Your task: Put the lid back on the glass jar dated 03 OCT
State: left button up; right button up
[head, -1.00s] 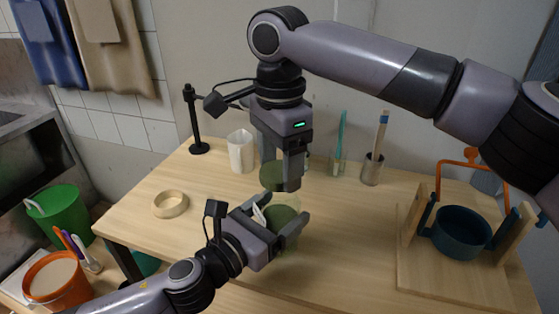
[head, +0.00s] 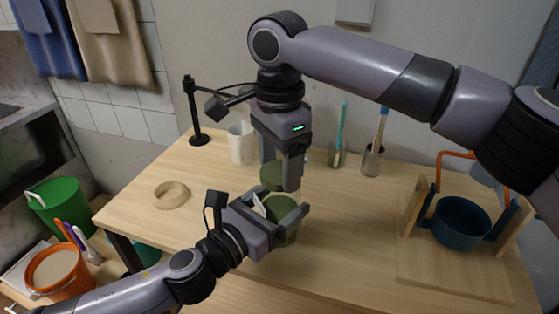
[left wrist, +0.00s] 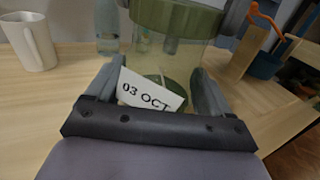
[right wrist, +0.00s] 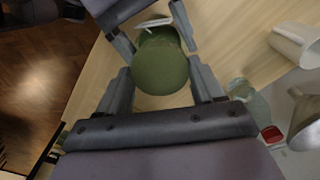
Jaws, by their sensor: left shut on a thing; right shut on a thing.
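The glass jar (head: 283,232) has green contents and a white tag (left wrist: 150,92) reading 03 OCT, legible in the left wrist view. My left gripper (head: 285,218) is shut around the jar's sides. The round green lid (head: 272,178) is at the jar's mouth, between the fingers of my right gripper (head: 287,176), which is shut on it. The lid also shows in the left wrist view (left wrist: 180,18), level over the jar, and from above in the right wrist view (right wrist: 160,64). I cannot tell whether lid and rim touch.
A wooden ring (head: 171,195) lies left on the table. A white pitcher (head: 240,143), black stand (head: 192,110) and tool holders (head: 372,160) stand at the back. A teal pot in a wooden frame (head: 460,222) is at right. Table is clear between jar and frame.

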jog(key=shift+f, duration=0.5)
pick_arm(q)
grip_shut()
pick_arm(e)
jog(key=m, duration=0.9)
jog(key=shift+m, duration=0.4)
jog(key=o, duration=1)
jog(key=shift+r, duration=2.25)
